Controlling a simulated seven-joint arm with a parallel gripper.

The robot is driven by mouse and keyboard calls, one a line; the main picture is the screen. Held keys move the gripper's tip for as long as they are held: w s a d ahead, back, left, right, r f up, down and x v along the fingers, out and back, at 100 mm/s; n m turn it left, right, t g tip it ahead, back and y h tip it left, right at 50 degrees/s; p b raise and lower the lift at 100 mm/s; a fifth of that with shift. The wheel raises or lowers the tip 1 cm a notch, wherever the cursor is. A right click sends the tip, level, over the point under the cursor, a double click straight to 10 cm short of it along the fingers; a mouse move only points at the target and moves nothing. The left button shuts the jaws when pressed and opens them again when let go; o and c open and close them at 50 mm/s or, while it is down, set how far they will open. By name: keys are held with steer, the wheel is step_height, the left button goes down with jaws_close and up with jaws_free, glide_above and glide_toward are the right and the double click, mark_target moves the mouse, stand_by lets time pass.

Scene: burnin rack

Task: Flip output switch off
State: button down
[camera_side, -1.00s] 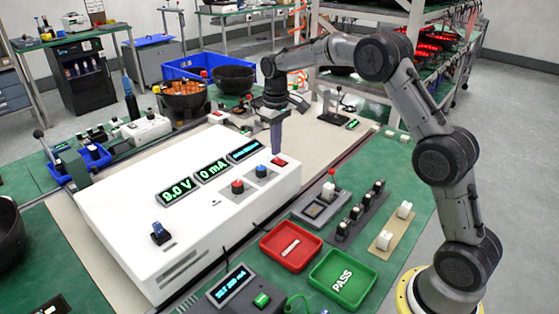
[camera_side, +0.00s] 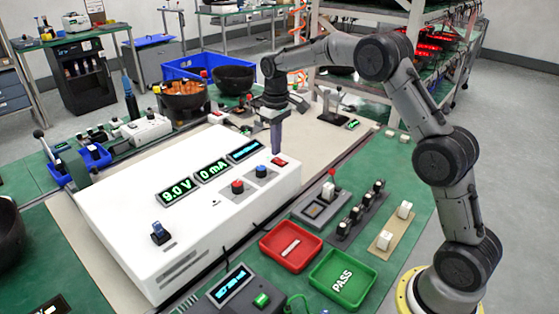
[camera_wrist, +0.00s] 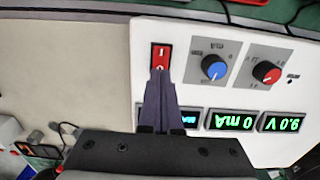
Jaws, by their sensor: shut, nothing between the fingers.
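The white power supply (camera_side: 140,220) lies on the bench, with displays reading 9.0 V and 0 mA. Its red output rocker switch (camera_side: 280,161) is at the right end of the panel, beside the blue knob (camera_side: 261,171). The switch also shows in the wrist view (camera_wrist: 160,57), with white marks on it. My gripper (camera_side: 276,152) points down just behind the switch in the side view. In the wrist view its closed fingertips (camera_wrist: 161,72) overlap the switch's lower part. It is shut and empty. I cannot tell whether the tips touch the switch.
A red knob (camera_side: 237,187) sits left of the blue one. A red tray (camera_side: 291,247) and a green PASS tray (camera_side: 343,280) lie in front. A small fixture with a red-tipped lever (camera_side: 326,196) stands right of the supply.

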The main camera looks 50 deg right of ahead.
mark_target(276, 159)
steer(key=shift+f, duration=0.95)
stand_by(0.5)
steer(key=shift+r, duration=3.55)
steer(key=s+a+r+t, duration=0.2)
steer(key=s+a+r, duration=0.15)
steer(key=r, duration=0.65)
steer(key=s+a+r+n+t, duration=0.1)
steer(key=s+a+r, duration=0.15)
steer(key=s, duration=0.45)
steer(key=s+a+r+t, duration=0.1)
steer(key=s+r, duration=0.3)
steer(key=s, duration=0.2)
steer(key=s+a+f+t, duration=0.15)
steer(key=s+f, duration=0.25)
steer(key=s, duration=0.9)
steer(key=s+a+f+m, duration=0.1)
steer(key=s+f, duration=0.4)
steer(key=f, duration=0.3)
steer(key=shift+s, duration=0.2)
